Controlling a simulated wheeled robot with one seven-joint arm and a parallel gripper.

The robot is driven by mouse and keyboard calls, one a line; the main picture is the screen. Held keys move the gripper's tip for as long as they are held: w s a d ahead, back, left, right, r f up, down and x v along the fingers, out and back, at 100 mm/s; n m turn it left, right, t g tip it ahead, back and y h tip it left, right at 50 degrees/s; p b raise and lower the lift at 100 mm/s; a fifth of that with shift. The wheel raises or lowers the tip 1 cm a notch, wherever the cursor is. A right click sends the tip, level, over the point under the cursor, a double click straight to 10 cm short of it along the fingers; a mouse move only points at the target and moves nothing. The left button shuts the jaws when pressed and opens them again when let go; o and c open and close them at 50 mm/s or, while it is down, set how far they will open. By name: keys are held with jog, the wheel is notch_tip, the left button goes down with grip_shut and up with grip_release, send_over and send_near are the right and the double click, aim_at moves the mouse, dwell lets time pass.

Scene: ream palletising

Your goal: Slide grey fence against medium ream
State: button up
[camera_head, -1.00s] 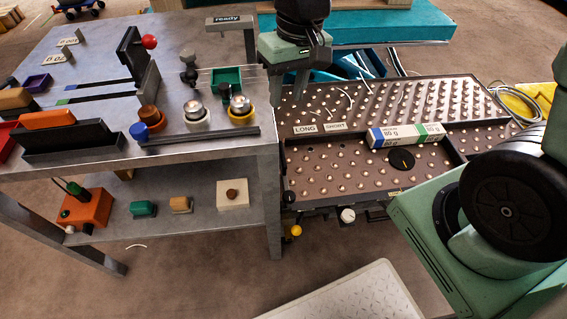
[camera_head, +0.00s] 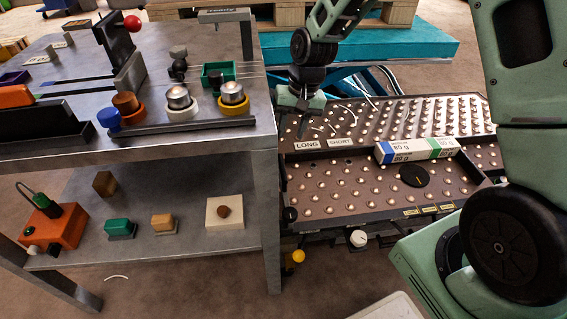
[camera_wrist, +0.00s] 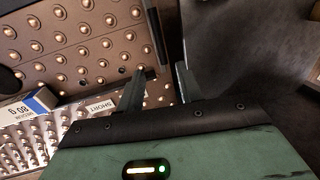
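The medium ream (camera_head: 415,150) is a white pack with blue and green bands and "80 g" print, lying on the ball table. Its end also shows at the left of the wrist view (camera_wrist: 28,105). A long dark grey bar (camera_head: 335,155) crosses the ball table beside the ream, near the LONG and SHORT labels. It looks like the fence, but I cannot be sure. My gripper (camera_head: 292,118) is above the ball table's left edge, well left of the ream. Its two fingers (camera_wrist: 160,85) stand apart with nothing visible between them.
The ball table (camera_head: 330,200) has raised rims and a black disc (camera_head: 414,175). A grey workbench (camera_head: 240,150) with fixtures, cups and a red-knobbed lever (camera_head: 132,23) stands close on the left. A teal platform (camera_head: 410,42) is behind.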

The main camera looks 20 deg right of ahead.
aim_at(283, 164)
jog(key=f+b, duration=0.1)
jog(key=f, duration=0.2)
jog(key=a+f+b, duration=0.1)
jog(key=f, duration=0.3)
jog(key=a+f+b, duration=0.1)
jog(key=f, duration=0.2)
jog(key=shift+w+f, duration=0.25)
jog(key=shift+f, duration=0.1)
grip_shut()
